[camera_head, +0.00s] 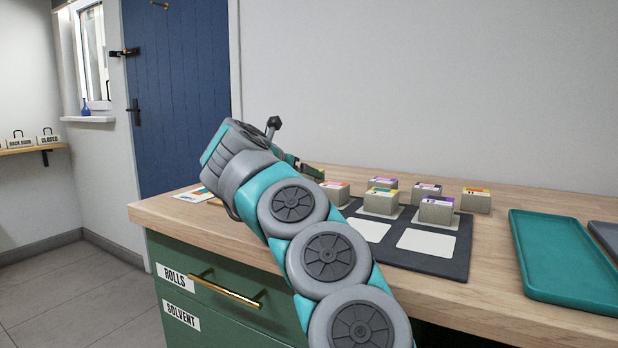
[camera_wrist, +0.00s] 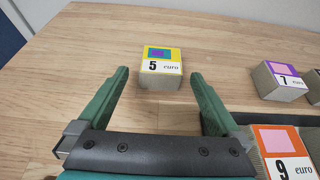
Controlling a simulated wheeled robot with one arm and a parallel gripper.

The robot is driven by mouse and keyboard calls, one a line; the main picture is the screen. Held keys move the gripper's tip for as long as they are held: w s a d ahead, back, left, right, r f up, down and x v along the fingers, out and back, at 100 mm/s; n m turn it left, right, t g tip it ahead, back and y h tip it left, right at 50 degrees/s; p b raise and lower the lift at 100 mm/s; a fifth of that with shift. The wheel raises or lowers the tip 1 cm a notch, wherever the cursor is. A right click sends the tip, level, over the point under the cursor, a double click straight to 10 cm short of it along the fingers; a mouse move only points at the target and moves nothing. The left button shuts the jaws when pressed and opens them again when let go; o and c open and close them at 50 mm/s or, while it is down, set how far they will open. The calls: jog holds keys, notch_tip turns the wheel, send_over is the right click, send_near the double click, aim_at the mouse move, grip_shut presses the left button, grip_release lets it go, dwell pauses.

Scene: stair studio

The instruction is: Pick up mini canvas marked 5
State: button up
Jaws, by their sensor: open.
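The mini canvas marked 5 (camera_wrist: 161,80) is a small pale block with a yellow-edged label, a purple and teal picture on top and "5 euro" on its front. It stands upright on the wooden counter in the wrist view. My gripper (camera_wrist: 159,76) is open and empty. Its two green fingers appear on either side of the block, with a gap on both sides; neither seems to touch it. In the head view my gripper (camera_head: 305,168) is mostly behind my arm, and I cannot clearly make out the 5 block there.
An orange-edged block marked 9 (camera_wrist: 283,143) is close to the right finger. A purple-edged block marked 7 (camera_wrist: 276,86) stands farther right. Several similar blocks stand on and around a dark mat (camera_head: 405,247). A teal tray (camera_head: 565,260) lies to the right. Counter left of the 5 block is clear.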

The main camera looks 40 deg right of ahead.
jog(key=x, duration=0.3)
jog(key=shift+w+d+r+p, duration=0.1)
jog(key=shift+d+r+p, duration=0.1)
jog(key=shift+d+p, duration=0.15)
jog(key=shift+w+d+f, duration=0.15)
jog(key=shift+d+f, duration=0.1)
jog(key=shift+d, duration=0.15)
jog(key=shift+c, duration=0.2)
jog(key=c, duration=1.3)
jog(key=shift+r, duration=0.15)
